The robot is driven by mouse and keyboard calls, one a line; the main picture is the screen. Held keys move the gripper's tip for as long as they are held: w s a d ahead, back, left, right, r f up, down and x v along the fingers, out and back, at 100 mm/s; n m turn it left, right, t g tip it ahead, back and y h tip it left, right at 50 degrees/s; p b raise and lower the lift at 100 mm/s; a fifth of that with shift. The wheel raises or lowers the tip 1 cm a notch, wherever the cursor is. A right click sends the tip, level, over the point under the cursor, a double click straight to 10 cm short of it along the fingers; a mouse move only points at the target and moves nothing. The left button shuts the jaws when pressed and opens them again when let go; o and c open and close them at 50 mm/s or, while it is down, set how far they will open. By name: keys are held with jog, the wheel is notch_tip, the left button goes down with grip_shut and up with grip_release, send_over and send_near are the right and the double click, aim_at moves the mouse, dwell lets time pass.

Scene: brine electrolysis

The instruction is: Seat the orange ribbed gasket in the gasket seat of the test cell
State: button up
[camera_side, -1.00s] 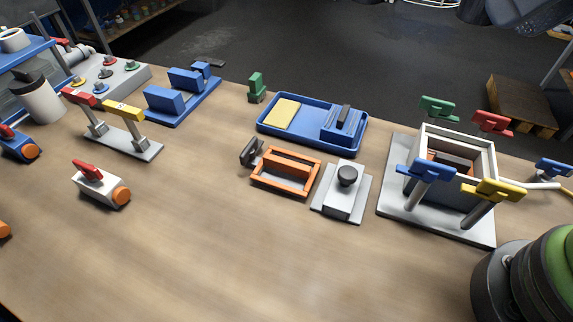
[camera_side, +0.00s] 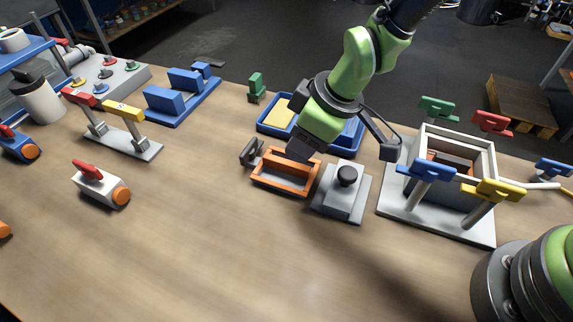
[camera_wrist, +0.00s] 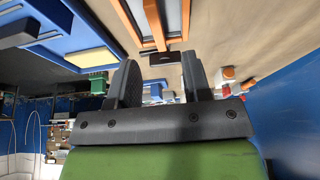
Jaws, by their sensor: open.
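The orange gasket (camera_side: 280,187), a rectangular frame, lies on the table left of the middle of the right half. Orange bars of it also show at the top of the wrist view (camera_wrist: 154,22).
A grey block with a black knob (camera_side: 347,177) stands just right of the gasket. A dark bracket (camera_side: 250,152) is at its left. Behind is a blue tray (camera_side: 268,127), partly hidden by my arm. Clamps (camera_side: 433,171) rise around the cell. The front table is clear.

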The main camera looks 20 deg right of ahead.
aim_at(288, 162)
jog(key=shift+x, duration=3.7)
jog(key=shift+w+d+f, duration=0.1)
jog(key=shift+w+f, duration=0.1)
grip_shut()
